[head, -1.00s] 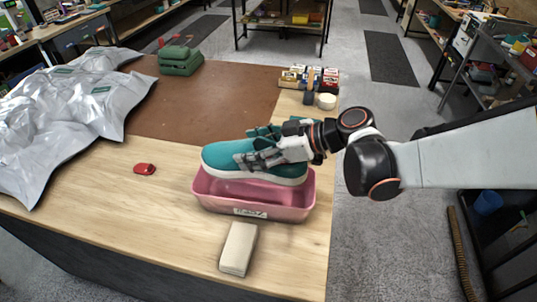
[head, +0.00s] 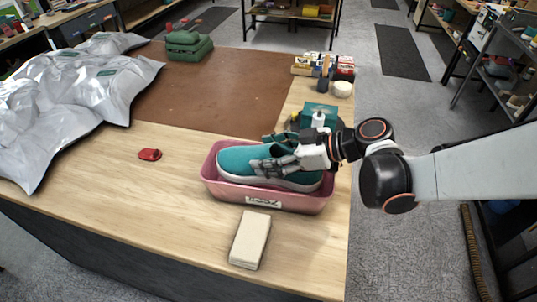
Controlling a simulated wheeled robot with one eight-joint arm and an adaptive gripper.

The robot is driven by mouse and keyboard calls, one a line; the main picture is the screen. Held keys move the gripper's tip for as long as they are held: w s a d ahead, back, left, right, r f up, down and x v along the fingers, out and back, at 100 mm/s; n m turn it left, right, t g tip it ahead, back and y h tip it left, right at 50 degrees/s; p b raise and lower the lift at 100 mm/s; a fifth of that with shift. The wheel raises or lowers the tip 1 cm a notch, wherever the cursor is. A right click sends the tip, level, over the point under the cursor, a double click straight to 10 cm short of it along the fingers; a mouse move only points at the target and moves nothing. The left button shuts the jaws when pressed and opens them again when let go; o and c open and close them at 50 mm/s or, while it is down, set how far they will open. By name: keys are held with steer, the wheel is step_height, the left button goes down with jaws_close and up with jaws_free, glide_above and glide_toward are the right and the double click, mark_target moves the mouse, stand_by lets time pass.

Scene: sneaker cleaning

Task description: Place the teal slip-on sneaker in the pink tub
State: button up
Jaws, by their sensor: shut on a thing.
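The teal slip-on sneaker (head: 239,161) has a white sole and sits low within the pink tub (head: 262,200), its toe pointing left. Its sole is partly below the tub's front rim. I cannot tell whether it touches the tub floor. My gripper (head: 279,163) comes in from the right and is shut on the sneaker near its middle and opening. The gripper's fingers hide part of the upper. The tub stands on the wooden table with a label on its front wall.
A beige block (head: 250,238) lies in front of the tub, and a small red item (head: 150,154) lies to its left. A teal box (head: 320,113) and a white bottle stand behind my gripper. Silver bags (head: 70,90) cover the table's left. The brown mat (head: 225,95) is mostly clear.

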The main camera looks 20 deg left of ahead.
steer(key=shift+f+b, duration=0.45)
steer(key=shift+f, duration=0.1)
steer(key=o, duration=1.3)
steer(key=shift+f, duration=0.1)
steer(key=shift+s, duration=0.1)
steer(key=shift+r, duration=0.35)
steer(key=p+v, duration=0.4)
steer(key=v, duration=0.8)
steer(key=shift+r, duration=0.3)
steer(key=shift+d, duration=0.1)
